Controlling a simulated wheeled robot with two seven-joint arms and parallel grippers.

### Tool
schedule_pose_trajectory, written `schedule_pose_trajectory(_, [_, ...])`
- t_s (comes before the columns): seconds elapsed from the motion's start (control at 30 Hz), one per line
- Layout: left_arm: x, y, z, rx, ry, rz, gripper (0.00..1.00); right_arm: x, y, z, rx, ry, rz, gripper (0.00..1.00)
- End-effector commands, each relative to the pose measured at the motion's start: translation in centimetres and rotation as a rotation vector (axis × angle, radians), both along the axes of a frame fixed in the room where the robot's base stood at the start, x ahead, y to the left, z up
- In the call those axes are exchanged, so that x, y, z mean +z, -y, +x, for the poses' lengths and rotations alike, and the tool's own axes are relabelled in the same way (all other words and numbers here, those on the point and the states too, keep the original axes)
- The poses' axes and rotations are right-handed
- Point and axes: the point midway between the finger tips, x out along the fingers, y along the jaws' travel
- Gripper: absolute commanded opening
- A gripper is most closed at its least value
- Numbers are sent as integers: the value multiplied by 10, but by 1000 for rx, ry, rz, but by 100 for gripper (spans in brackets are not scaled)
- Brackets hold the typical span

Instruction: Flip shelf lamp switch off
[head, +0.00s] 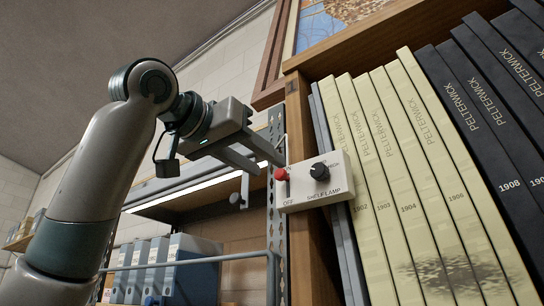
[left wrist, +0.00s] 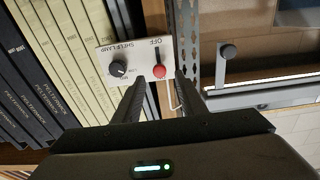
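The shelf lamp switch box (head: 318,187) is a white plate on the wooden shelf upright, marked OFF and SHELF LAMP. It carries a red-tipped lever (head: 281,174) and a black knob (head: 320,171). In the left wrist view the red tip (left wrist: 159,71) points away from the OFF label. My left gripper (head: 271,165) is close in front of the lever, fingers apart and empty. In the left wrist view its fingers (left wrist: 159,80) appear on either side of the red tip; I cannot tell whether they touch it. The lamp strip (head: 187,191) glows white. My right gripper is out of view.
Cream volumes (head: 410,180) and dark volumes (head: 490,120) stand right of the box. A perforated metal post (head: 277,225) is close at its left. Blue box files (head: 192,270) stand behind a rail (head: 235,256). A framed picture (head: 325,20) is above.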

Motion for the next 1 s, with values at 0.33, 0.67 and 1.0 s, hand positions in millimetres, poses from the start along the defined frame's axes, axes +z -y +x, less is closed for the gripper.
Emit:
schedule_pose_trajectory(0.33, [1, 21, 28, -1, 1, 1, 38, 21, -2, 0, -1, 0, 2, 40])
schedule_pose_trajectory(0.67, [0, 22, 30, 0, 1, 1, 38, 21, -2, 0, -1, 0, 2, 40])
schedule_pose_trajectory(1.0, [-1, 22, 29, 0, 1, -1, 0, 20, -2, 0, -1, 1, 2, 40])
